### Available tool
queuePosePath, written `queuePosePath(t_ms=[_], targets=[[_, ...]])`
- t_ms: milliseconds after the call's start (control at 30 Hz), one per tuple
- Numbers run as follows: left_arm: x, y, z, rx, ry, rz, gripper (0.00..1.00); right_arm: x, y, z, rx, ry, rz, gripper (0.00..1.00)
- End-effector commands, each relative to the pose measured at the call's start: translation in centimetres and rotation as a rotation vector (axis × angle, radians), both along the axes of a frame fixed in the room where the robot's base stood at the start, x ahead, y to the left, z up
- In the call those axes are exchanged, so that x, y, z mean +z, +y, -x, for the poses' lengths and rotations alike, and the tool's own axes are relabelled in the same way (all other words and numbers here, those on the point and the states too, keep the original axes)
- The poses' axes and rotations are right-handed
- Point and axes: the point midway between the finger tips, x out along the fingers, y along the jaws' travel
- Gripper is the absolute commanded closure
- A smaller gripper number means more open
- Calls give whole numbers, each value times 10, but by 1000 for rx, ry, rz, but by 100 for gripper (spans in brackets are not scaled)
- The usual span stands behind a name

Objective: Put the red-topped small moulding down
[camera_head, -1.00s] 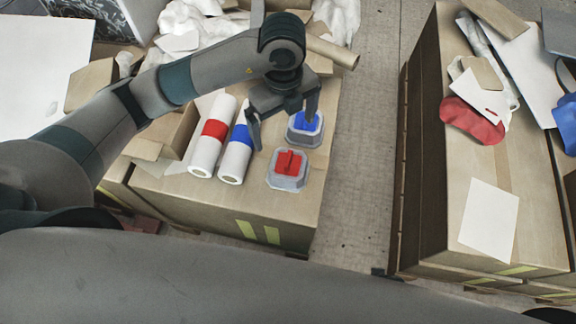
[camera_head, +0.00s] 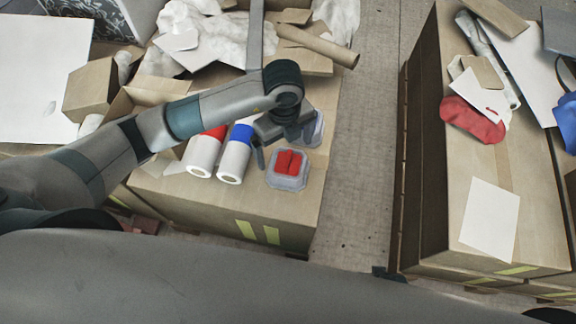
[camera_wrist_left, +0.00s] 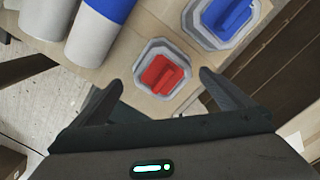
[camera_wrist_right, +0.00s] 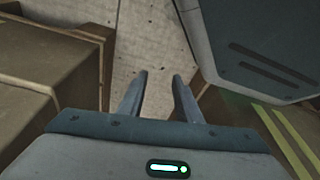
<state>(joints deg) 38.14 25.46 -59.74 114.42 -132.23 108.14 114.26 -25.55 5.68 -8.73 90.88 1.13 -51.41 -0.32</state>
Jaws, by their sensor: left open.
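The red-topped small moulding (camera_head: 288,178), a pale grey block with a red raised top, rests on the cardboard box top (camera_head: 240,203) near its front right edge. It also shows in the left wrist view (camera_wrist_left: 163,75). My left gripper (camera_head: 279,151) is open and empty just behind and above it. In the left wrist view its fingertips (camera_wrist_left: 160,82) are apart on either side of the moulding's near part; contact cannot be told. My right gripper shows only in the right wrist view (camera_wrist_right: 159,77), with its fingers apart and nothing between them.
A blue-topped moulding (camera_wrist_left: 222,18) stands beside the red-topped one, partly hidden by my left gripper in the head view. Two white rolls, red-banded (camera_head: 203,153) and blue-banded (camera_head: 235,160), lie to the left. Bare floor (camera_head: 360,150) separates this box from another cardboard stack (camera_head: 440,190).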

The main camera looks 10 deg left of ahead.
Motion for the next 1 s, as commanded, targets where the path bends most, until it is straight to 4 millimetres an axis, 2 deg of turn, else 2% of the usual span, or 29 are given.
queuePosePath(t_ms=[100,267,667,867,1000], targets=[[-15,0,1,1,2,-1,0,-5,-1,8,-1,14,2,69],[-22,0,0,0,1,-1,0,-6,-2,10,-1,18,3,69],[-25,-1,1,0,1,-1,0,0,-1,-9,-1,-9,1,69],[-45,-8,5,0,3,0,0,-2,-2,-8,-2,-16,0,69],[-63,-10,6,2,2,-1,0,-14,-4,4,-2,5,4,69]])
